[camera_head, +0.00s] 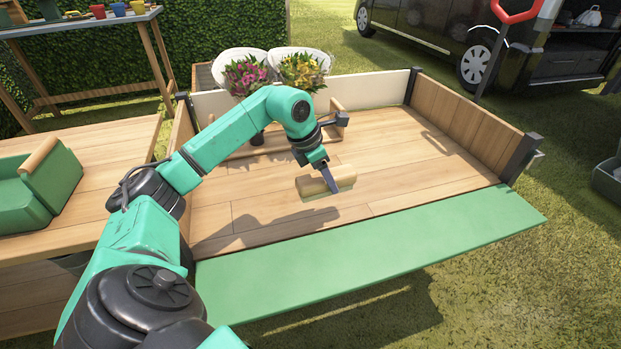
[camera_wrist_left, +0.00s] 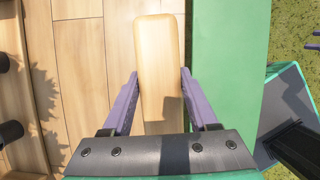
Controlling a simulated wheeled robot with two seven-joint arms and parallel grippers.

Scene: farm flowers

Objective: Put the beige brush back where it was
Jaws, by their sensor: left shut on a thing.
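The beige brush (camera_head: 328,178) has a pale wooden back and a thin green-toned lower edge. It is at the wooden cart bed (camera_head: 420,150), close to the green flap (camera_head: 370,260). My left gripper (camera_head: 329,182) is shut on the brush from above. In the left wrist view the brush (camera_wrist_left: 158,60) lies lengthwise between the two purple fingers (camera_wrist_left: 158,102). A shadow falls beside it; I cannot tell whether it touches the bed or hangs just above. The brush's underside is mostly hidden.
Two white pots with pink flowers (camera_head: 243,75) and yellow flowers (camera_head: 302,72) stand at the back. A green caddy (camera_head: 40,190) with a wooden handle sits on the left table (camera_head: 110,150). Wooden side walls (camera_head: 475,125) edge the bed. The bed right of the brush is clear.

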